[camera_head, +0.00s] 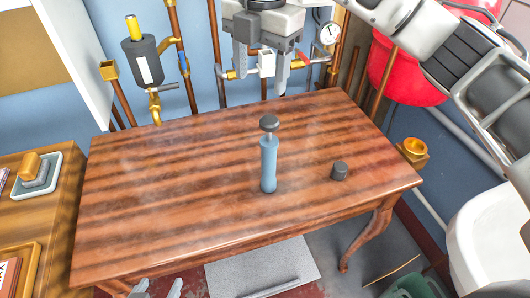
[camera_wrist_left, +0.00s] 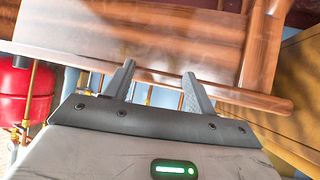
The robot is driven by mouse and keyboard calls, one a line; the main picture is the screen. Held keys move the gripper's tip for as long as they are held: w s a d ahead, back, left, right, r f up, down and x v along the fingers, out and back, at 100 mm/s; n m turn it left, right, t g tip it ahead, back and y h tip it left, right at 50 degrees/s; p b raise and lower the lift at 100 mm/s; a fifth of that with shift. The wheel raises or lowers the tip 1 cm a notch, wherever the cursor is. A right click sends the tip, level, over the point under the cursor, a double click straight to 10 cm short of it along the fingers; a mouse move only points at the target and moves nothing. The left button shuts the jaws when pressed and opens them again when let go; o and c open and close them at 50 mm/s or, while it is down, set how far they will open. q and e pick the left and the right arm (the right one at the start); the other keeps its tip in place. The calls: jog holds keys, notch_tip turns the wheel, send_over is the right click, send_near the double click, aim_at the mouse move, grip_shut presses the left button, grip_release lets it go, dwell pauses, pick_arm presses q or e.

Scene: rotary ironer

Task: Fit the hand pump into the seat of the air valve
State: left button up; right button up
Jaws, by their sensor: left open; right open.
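The hand pump (camera_head: 268,163), a light-blue cylinder with a dark knob on a thin rod, stands upright on the wooden table (camera_head: 180,205). I cannot tell for certain which fitting is the air valve; an open brass socket (camera_head: 413,149) tops a pipe right of the table, and another brass cup (camera_head: 108,70) is at the left. My right gripper (camera_head: 261,82) is open and empty behind the pump, fingers down, near the wall pipes. My left gripper (camera_head: 158,289) is open and empty below the table's front edge; its fingers also show in the left wrist view (camera_wrist_left: 158,80).
Brass pipework with a gauge (camera_head: 328,33) is on the back wall. A dark canister (camera_head: 145,62), a red tank (camera_head: 405,75) and a white basin (camera_head: 495,235) surround the table. Its left half is clear.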

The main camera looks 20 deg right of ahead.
aim_at(268, 121)
jog(key=f, duration=0.2)
jog(key=f+b, duration=0.1)
jog(key=f, duration=0.2)
jog(key=d+f+b, duration=0.1)
jog(key=f, duration=0.2)
jog(key=shift+d+f+b, duration=0.15)
jog(key=shift+f, duration=1.4)
jog(key=shift+d+f+b, duration=0.1)
jog(key=shift+f+b, duration=0.05)
jog(key=shift+f, duration=1.35)
jog(key=shift+c, duration=0.2)
grip_shut()
jog(key=shift+r, duration=0.15)
